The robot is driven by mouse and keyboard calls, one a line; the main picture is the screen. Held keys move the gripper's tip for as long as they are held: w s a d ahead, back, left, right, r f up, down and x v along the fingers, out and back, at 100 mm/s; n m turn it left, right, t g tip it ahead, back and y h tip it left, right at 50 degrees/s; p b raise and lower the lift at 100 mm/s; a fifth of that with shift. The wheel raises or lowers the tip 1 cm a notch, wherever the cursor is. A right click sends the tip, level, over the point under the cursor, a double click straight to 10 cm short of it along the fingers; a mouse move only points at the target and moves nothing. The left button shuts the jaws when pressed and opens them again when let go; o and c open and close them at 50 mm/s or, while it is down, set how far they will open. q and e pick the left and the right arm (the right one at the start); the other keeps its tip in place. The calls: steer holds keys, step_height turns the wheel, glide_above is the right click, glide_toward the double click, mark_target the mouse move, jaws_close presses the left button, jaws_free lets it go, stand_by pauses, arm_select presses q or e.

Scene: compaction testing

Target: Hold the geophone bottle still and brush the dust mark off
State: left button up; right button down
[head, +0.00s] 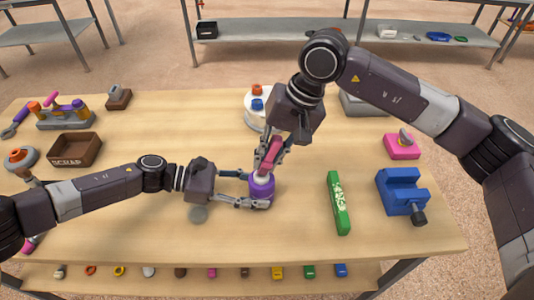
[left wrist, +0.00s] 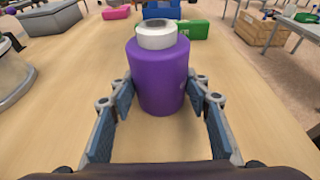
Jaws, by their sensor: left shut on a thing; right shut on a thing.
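The geophone bottle (head: 262,187) is a purple cylinder with a white cap, upright on the wooden table. It also fills the middle of the left wrist view (left wrist: 160,80). My left gripper (head: 256,189) is shut on it, with one finger on each side of its body. My right gripper (head: 268,157) is above the bottle, pointing down, shut on a pinkish-red handle (head: 271,154), apparently the brush. The brush's lower end is hidden or too small to make out, so I cannot tell if it touches the bottle. I cannot make out a dust mark.
A green block (head: 339,202) and a blue vise (head: 402,190) are to the right. A pink block (head: 402,148) is behind the vise. A white round stand (head: 254,122) is behind my right gripper. A brown SCRAP box (head: 75,150) is left. The front table strip is clear.

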steer(key=shift+f, duration=0.8)
steer(key=shift+a, duration=0.15)
steer(key=shift+s+a, duration=0.1)
steer(key=shift+a, duration=0.2)
stand_by(0.3)
steer(key=shift+d, duration=0.1)
steer(key=shift+d, duration=0.8)
steer(key=shift+a, duration=0.9)
steer(key=shift+d, duration=0.15)
